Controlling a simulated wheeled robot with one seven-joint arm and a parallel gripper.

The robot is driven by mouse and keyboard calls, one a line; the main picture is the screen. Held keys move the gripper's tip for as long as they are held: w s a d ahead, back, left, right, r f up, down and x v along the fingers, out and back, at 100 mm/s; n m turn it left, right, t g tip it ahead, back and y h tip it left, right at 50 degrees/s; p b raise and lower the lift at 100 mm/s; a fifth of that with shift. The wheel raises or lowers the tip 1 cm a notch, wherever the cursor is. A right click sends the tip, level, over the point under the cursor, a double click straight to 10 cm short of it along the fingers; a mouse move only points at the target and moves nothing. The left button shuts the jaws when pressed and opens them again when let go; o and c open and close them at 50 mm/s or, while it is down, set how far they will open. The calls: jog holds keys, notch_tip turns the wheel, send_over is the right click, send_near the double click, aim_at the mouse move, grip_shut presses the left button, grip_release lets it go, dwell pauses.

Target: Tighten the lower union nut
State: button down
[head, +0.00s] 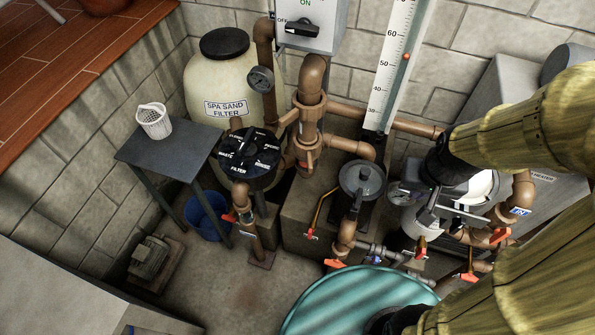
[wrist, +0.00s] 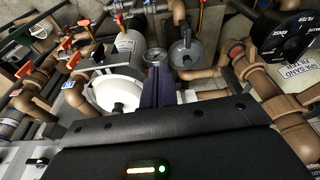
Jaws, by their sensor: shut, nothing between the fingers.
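A thick brown vertical pipe in the head view carries a wide upper collar (head: 310,99) and a lower ribbed collar (head: 307,150), which looks like the lower union nut. I cannot tell whether the lower one is tight or loose. In the wrist view brown union fittings (wrist: 236,52) show at the right, partly behind my gripper's body. My gripper (head: 428,214) is at the right in the head view, to the right of the pipe and apart from it. In the wrist view its dark fingers (wrist: 157,84) are together, with nothing between them.
A grey-lidded strainer pot (head: 361,181) and a pressure gauge (head: 399,193) stand between the pipe and my gripper. Black multiport valve (head: 249,152), sand filter tank (head: 216,84) and small table (head: 168,152) are left. Red-handled valves (head: 335,263) and a teal round cover (head: 350,300) lie in front.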

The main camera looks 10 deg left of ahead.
jog(key=w+a+f+n+h+b, duration=0.2)
jog(key=a+f+n+h+b, duration=0.2)
jog(key=a+f+b, duration=0.3)
jog(key=w+a+f+n+h+b, duration=0.2)
jog(key=a+f+n+h+b, duration=0.25)
jog(key=f, duration=0.45)
jog(key=s+a+f+n+t+b, duration=0.1)
jog(key=a+t, duration=0.3)
jog(key=a, duration=0.4)
jog(key=a+f+n+t+b, duration=0.1)
jog(key=a+f+t+b, duration=0.1)
jog(key=a+t, duration=0.3)
jog(key=s+a+f+n+t+b, duration=0.1)
jog(key=a+n+t+b, duration=0.1)
jog(key=a, duration=1)
jog(key=t+b, duration=0.1)
jog(key=t, duration=0.1)
jog(key=shift+s+f+t+y+b, duration=0.3)
jog(key=shift+f+y+b, duration=0.05)
jog(key=shift+f+b, duration=0.05)
